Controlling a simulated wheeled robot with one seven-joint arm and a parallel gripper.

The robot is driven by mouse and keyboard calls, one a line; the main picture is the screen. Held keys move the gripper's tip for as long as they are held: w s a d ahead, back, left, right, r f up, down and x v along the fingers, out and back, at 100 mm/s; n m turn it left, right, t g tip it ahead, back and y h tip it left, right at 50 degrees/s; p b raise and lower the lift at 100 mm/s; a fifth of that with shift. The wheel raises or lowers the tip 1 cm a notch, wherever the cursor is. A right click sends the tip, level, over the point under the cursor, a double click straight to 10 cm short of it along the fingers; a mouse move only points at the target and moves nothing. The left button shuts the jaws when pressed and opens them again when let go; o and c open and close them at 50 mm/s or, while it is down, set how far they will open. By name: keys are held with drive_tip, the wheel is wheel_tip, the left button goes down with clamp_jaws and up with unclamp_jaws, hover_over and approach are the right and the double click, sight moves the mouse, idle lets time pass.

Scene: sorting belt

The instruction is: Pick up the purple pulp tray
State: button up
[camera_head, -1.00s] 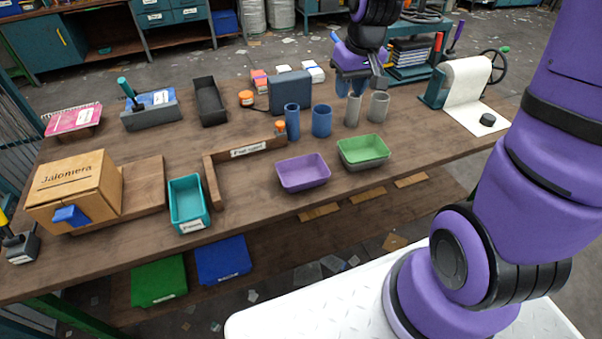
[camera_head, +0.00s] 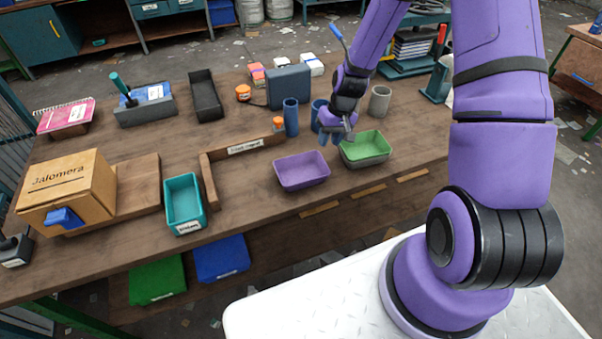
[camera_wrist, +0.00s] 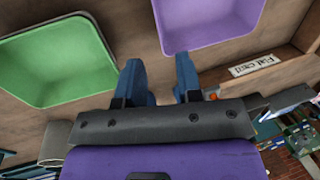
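The purple pulp tray (camera_head: 301,171) is an open rectangular tray standing upright on the wooden table. It also shows in the wrist view (camera_wrist: 205,22), at the top, cut off by the frame edge. My gripper (camera_head: 337,137) is above the table, behind and to the right of the purple tray, near the green tray. In the wrist view its two blue fingers (camera_wrist: 160,82) are apart with nothing between them. A green tray (camera_head: 366,147) sits just right of the purple one, stacked on a grey one. It shows at the left of the wrist view (camera_wrist: 55,65).
Blue cups (camera_head: 291,118) and a grey cup (camera_head: 379,101) stand behind the trays. A wooden L-shaped rail (camera_head: 208,181) with a label lies left of the purple tray. A teal bin (camera_head: 185,202) stands further left. Table surface in front of the purple tray is bare.

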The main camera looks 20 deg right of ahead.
sight(321, 161)
drive_tip(key=x, duration=1)
drive_tip(key=shift+w, duration=0.1)
clamp_jaws()
